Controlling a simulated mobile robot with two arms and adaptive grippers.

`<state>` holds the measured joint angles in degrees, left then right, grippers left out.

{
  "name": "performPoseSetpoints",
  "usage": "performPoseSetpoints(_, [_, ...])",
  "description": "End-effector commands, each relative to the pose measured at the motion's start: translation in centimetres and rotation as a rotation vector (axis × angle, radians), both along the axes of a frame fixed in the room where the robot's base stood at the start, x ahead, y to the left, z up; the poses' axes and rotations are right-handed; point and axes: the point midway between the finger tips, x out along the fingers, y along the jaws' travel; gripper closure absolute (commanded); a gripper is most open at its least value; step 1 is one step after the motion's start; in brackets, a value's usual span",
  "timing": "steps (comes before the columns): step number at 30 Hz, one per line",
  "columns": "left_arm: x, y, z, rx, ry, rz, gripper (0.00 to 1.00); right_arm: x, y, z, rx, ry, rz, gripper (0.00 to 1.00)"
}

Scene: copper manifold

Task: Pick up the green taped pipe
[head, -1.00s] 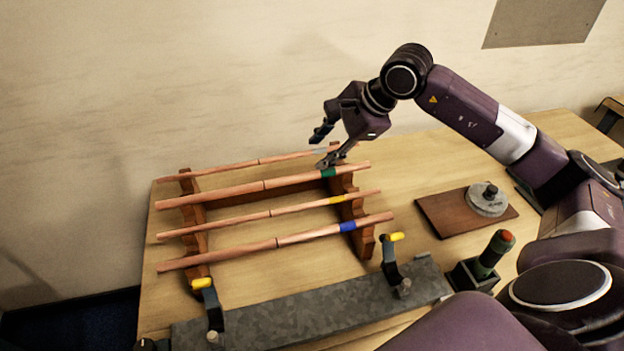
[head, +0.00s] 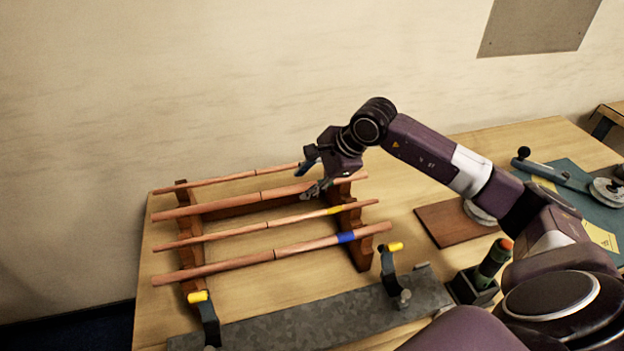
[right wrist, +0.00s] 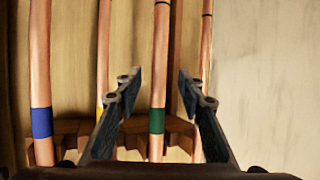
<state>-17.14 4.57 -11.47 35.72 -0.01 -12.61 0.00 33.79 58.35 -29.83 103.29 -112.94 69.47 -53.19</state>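The green taped pipe (head: 230,207) lies across the wooden rack, second from the back in the head view. In that view its green tape is hidden behind my right gripper (head: 309,180). In the right wrist view the green tape on the pipe (right wrist: 157,121) shows between the two open fingers of my right gripper (right wrist: 157,88). The fingers stand apart on either side of the pipe, with gaps to both; I cannot tell how far above it they are. My left gripper is not in view.
The wooden rack (head: 362,257) also holds a yellow taped pipe (head: 240,235), a blue taped pipe (head: 225,265) and a thinner pipe (head: 225,180) at the back. A grey metal plate with clamps (head: 310,322) lies in front. A brown board (head: 447,229) is to the right.

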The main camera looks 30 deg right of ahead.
Motion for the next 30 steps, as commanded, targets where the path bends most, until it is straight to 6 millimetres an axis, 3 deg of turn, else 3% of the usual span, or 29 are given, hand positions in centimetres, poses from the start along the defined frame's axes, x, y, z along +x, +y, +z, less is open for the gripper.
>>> performPoseSetpoints(5, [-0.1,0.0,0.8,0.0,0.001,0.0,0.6,0.7,0.5,-1.3,0.001,0.001,0.0,0.64])
performPoseSetpoints(12, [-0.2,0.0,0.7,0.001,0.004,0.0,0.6,0.7,0.5,-1.5,-0.001,0.001,0.0,0.65])
performPoseSetpoints(21, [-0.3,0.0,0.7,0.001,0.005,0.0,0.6,0.7,0.5,-1.4,-0.001,0.001,0.0,0.98])
performPoseSetpoints(30, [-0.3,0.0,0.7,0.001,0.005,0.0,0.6,0.7,0.5,-1.4,0.0,0.001,0.0,1.0])
